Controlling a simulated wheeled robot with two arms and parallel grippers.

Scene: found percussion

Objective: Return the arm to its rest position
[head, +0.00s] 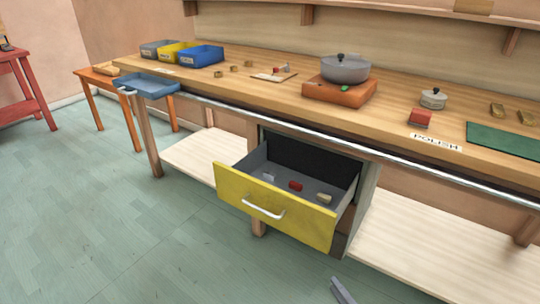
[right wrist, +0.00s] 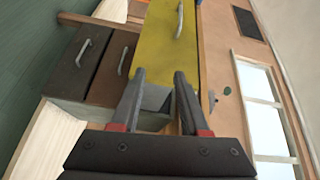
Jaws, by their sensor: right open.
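My right gripper (right wrist: 159,76) shows in the right wrist view with its two dark fingers apart and nothing held between them. In the head view only a small grey piece of it (head: 342,291) shows at the bottom edge, in front of and below the workbench. Beyond the fingers in the wrist view is a yellow drawer front (right wrist: 165,45) with a metal handle. The same yellow drawer (head: 270,207) stands pulled open under the bench in the head view. My left gripper is not in view.
The open drawer holds a red block (head: 296,186) and other small pieces. The workbench (head: 230,88) carries bins, a pot (head: 345,69) on an orange block and a green mat (head: 505,139). Brown drawer fronts (right wrist: 77,62) show in the wrist view.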

